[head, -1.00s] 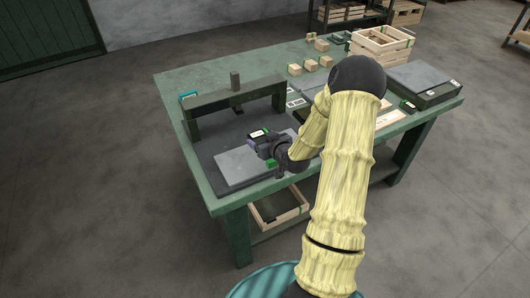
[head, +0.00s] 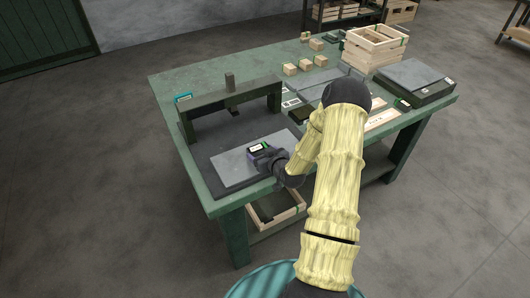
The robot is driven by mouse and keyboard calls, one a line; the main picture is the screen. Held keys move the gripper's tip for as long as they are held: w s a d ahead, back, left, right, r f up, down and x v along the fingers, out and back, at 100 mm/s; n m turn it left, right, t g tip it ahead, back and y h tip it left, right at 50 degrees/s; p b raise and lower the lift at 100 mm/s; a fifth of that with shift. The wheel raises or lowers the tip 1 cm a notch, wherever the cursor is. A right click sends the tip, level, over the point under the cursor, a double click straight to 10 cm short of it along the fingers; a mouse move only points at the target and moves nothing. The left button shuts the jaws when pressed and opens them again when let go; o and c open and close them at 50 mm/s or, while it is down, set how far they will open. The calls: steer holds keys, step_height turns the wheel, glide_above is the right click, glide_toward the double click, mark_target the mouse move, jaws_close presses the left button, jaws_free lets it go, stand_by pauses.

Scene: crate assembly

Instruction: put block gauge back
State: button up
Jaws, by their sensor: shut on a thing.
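My gripper (head: 262,154) is over the right part of a light grey flat plate (head: 230,169) at the front left of the green workbench. It is shut on a small dark piece with a white and green label (head: 258,147), which looks like the block gauge. The fingertips and the underside of the piece are hidden, so I cannot tell whether it touches the plate.
A dark green bridge-like frame (head: 205,110) stands behind the plate on a dark mat. Wooden blocks (head: 306,65), a slatted crate (head: 372,50) and a grey-topped dark box (head: 415,80) stand farther back and right. An open wooden box (head: 276,219) sits below the bench top.

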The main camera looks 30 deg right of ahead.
steer(key=shift+a+r, duration=0.1)
steer(key=shift+a, duration=0.2)
steer(key=shift+d+f+b, duration=0.15)
steer(key=shift+f+b, duration=0.1)
steer(key=shift+b, duration=0.05)
steer(key=o, duration=1.2)
steer(key=shift+d, duration=0.1)
steer(key=shift+s+r+p, duration=0.1)
steer(key=shift+p, duration=0.2)
steer(key=v, duration=0.5)
steer(key=p+v, duration=0.1)
steer(key=v, duration=0.5)
steer(key=d+p+v, duration=0.1)
steer(key=v, duration=0.5)
steer(key=shift+s, duration=0.1)
